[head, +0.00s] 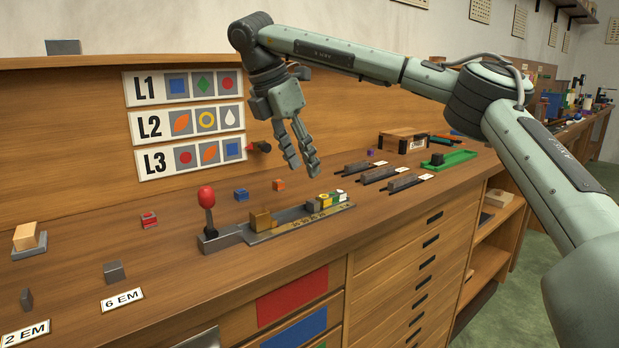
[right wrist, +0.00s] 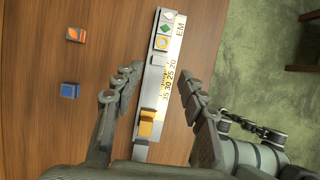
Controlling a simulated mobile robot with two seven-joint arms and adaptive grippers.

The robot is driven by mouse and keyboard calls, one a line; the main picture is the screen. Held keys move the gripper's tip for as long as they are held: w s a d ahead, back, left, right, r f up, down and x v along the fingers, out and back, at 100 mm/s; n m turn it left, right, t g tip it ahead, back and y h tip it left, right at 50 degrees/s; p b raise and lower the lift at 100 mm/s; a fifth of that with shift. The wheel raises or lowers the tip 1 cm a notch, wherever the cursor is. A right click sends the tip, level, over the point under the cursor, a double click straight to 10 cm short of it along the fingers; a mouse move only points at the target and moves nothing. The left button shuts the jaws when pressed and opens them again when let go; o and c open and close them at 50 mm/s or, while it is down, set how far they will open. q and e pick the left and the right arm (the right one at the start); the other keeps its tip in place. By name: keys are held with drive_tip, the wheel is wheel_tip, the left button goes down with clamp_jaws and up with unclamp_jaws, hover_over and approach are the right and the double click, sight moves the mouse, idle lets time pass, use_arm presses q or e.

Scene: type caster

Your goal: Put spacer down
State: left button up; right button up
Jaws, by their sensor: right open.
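My right gripper (head: 302,172) hangs open over the composing stick (head: 290,229), fingers pointing down. In the right wrist view its open fingers (right wrist: 159,82) stand on both sides of the stick (right wrist: 158,95), with nothing visibly held. The stick holds a brass slider (head: 261,220) and several type blocks (head: 333,198) at its far end. A grey piece (head: 312,206) shows between slider and types; I cannot tell whether it is a spacer or part of the stick. A grey spacer block (head: 114,272) stands by the 6 EM label, another (head: 26,300) by the 2 EM label. My left gripper is not in view.
A red-knobbed lever (head: 207,198) stands at the stick's left end. A blue cube (head: 241,194), an orange cube (head: 279,185) and a red cube (head: 149,220) lie behind or left. Grey bars (head: 371,177) and a green tray (head: 447,160) are to the right.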

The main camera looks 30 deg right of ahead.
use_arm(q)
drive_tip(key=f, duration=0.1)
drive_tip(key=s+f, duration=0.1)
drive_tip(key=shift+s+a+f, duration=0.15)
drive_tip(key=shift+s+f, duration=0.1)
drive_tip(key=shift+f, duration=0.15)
use_arm(e)
drive_tip(key=v, duration=0.5)
drive_tip(key=shift+f, duration=0.15)
